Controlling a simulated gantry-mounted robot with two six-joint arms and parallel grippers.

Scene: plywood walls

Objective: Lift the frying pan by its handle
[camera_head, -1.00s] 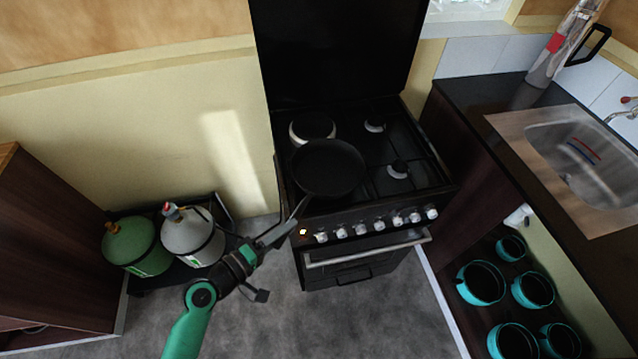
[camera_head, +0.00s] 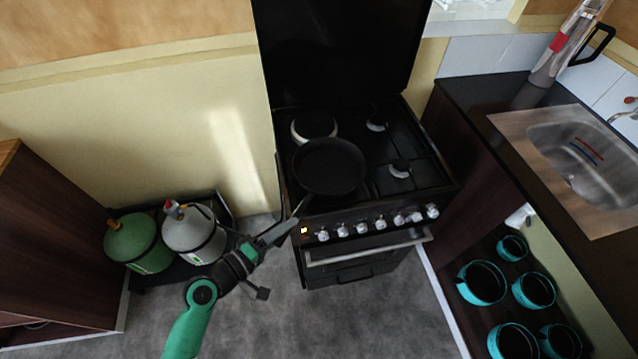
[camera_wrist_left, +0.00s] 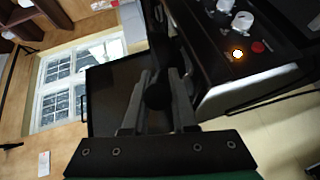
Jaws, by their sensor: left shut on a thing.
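The black frying pan (camera_head: 329,166) is over the front left part of the stove top in the head view. Its handle (camera_head: 302,205) points toward the front left, past the stove's front edge. My left gripper (camera_head: 290,222) is shut on the end of the handle. In the left wrist view the two fingers (camera_wrist_left: 160,100) stand either side of the dark handle, and the pan shows only as a dark shape. I cannot tell whether the pan's base touches the burner. My right gripper is not in view.
The black stove (camera_head: 420,180) has a raised lid behind and knobs along its front. Two gas cylinders (camera_head: 192,236) stand on the left. A counter with a sink (camera_head: 580,160) is on the right, above a shelf of teal pots (camera_head: 482,283). Grey floor is clear in front.

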